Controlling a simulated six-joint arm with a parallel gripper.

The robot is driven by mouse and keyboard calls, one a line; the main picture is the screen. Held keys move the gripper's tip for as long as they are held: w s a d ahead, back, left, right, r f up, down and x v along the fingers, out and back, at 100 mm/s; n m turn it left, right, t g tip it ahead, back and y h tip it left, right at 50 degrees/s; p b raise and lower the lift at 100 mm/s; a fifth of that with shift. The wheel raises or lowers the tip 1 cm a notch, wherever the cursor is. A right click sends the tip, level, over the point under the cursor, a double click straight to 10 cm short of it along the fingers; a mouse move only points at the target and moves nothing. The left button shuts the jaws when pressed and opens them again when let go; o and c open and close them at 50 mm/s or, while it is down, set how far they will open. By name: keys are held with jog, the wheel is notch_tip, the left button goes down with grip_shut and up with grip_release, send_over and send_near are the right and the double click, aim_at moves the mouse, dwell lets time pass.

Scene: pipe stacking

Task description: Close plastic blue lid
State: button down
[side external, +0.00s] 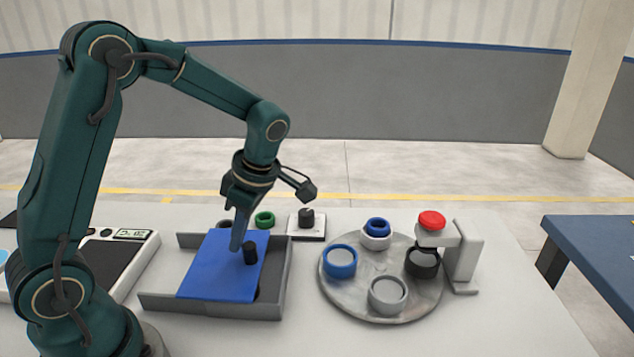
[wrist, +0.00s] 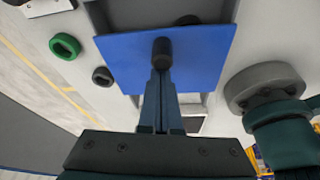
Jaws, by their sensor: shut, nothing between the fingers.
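The blue lid (side external: 222,272) is a flat plate with a black knob (side external: 250,252). It lies over much of the grey box (side external: 272,298), whose right side and front part show uncovered. My gripper (side external: 238,243) is shut and empty, pointing down, with its tips beside the knob on the left. In the wrist view the fingers (wrist: 161,75) end right at the black knob (wrist: 162,52) on the blue lid (wrist: 205,55). I cannot tell whether they touch it.
A round grey plate (side external: 340,303) on the right bears several rings and cups, with a red-topped stand (side external: 465,255) at its edge. A green ring (side external: 264,219) and a small knob box (side external: 306,224) stand behind the grey box. A scale (side external: 120,260) stands on the left.

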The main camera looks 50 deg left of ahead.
aim_at(262, 258)
jog(key=shift+w+d, duration=1.8)
jog(key=shift+d, duration=0.1)
